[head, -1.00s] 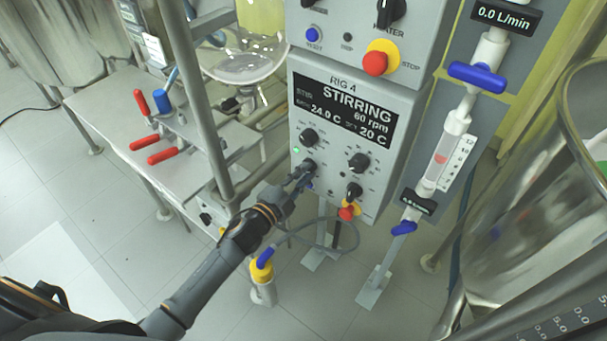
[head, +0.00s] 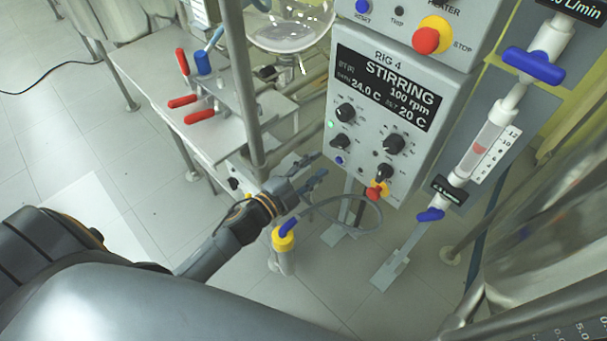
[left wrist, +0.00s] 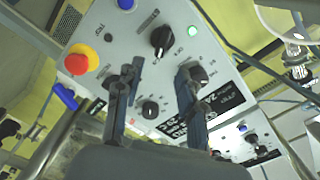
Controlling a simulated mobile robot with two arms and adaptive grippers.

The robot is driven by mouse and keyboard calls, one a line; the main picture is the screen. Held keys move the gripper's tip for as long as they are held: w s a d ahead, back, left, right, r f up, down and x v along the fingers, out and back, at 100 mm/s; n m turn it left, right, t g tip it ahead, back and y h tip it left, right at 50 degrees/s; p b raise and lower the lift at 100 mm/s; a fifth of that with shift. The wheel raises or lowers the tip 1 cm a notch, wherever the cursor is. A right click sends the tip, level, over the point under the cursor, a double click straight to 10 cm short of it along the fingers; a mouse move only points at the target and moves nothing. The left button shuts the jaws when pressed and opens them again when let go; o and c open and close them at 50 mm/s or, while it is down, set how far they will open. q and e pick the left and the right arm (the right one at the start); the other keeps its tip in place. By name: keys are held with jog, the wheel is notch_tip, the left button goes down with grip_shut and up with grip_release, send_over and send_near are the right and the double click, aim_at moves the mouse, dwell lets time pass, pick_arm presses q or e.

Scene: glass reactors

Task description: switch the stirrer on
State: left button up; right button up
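The stirrer control box of RIG 4 (head: 362,170) shows in the head view. Its display (head: 385,88) reads STIRRING, 100 rpm, 24.0 C, set 20 C. A green lamp (head: 331,125) is lit at the box's left edge. The lower left knob (head: 341,142) and upper left knob (head: 345,112) are dark. My left gripper (head: 315,169) is just left of and below the lower left knob, its fingers apart and empty. In the left wrist view its two fingers (left wrist: 156,93) stand apart before a grey panel with dark knobs. My right gripper is not in view.
A red stop button (head: 426,40) on yellow sits on the upper box. A flowmeter with blue valves (head: 534,65) stands to the right. Red-handled clamps (head: 199,117) lie on a bench at the left. A yellow-topped fitting (head: 284,238) and a hose loop are near my left arm.

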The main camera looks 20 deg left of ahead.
pick_arm(q)
jog(key=v, duration=0.4)
dwell(0.5)
